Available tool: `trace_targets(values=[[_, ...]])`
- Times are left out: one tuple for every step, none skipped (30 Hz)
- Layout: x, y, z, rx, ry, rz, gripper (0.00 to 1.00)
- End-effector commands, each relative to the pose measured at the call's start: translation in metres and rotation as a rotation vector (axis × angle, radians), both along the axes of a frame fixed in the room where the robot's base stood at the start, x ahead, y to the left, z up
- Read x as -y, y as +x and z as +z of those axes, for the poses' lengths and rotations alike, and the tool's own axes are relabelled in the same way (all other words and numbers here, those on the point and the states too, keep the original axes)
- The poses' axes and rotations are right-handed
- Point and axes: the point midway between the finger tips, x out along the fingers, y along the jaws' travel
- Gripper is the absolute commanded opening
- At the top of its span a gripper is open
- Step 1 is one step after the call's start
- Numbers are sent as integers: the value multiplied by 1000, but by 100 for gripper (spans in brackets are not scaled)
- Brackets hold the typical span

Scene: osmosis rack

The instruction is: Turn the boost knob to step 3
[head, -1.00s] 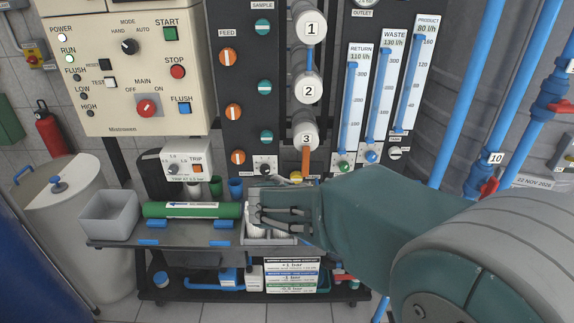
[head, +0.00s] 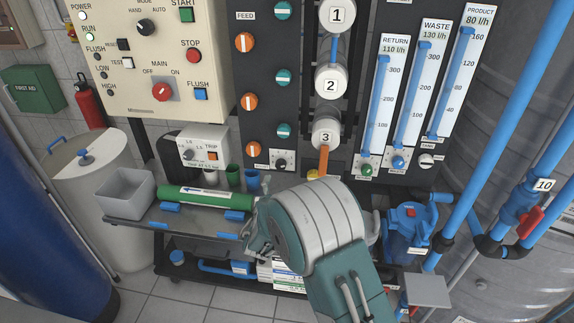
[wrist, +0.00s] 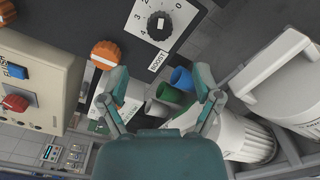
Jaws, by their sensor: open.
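The boost knob (wrist: 159,25) is a black ribbed knob on a white numbered plate with a BOOST label (wrist: 158,62), at the top of the wrist view. Its pointer setting is too small to read surely. In the head view, the knob (head: 281,162) is low on the dark panel, beside the lowest orange feed valve. My gripper (wrist: 161,77) is open and empty in the wrist view, its fingers spread below the knob and apart from it. In the head view my wrist hides most of the gripper.
A white trip box (head: 201,152) stands left of the knob. An orange handle (head: 324,161) hangs to the knob's right. An orange valve (wrist: 104,54) is close by in the wrist view.

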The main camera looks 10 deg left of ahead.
Motion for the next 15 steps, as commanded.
trace_targets(values=[[1, 8, 0, 1, 1, -3, 82], [1, 13, 0, 0, 0, -4, 82], [1, 20, 0, 1, 0, -4, 82], [0, 26, -1, 0, 0, -4, 82], [0, 32, 0, 0, 1, -5, 82], [1, 40, 0, 1, 2, -5, 82], [0, 45, 0, 0, 2, -5, 82], [0, 50, 0, 0, 2, -5, 82], [0, 57, 0, 0, 1, -4, 82], [0, 63, 0, 0, 1, -5, 82], [0, 68, 0, 1, 1, -5, 82], [-1, 74, 0, 0, 1, -5, 82], [-1, 78, 0, 0, 2, -4, 82], [-2, 81, 0, 0, 2, -4, 82], [-2, 86, 0, 0, 1, -4, 82]])
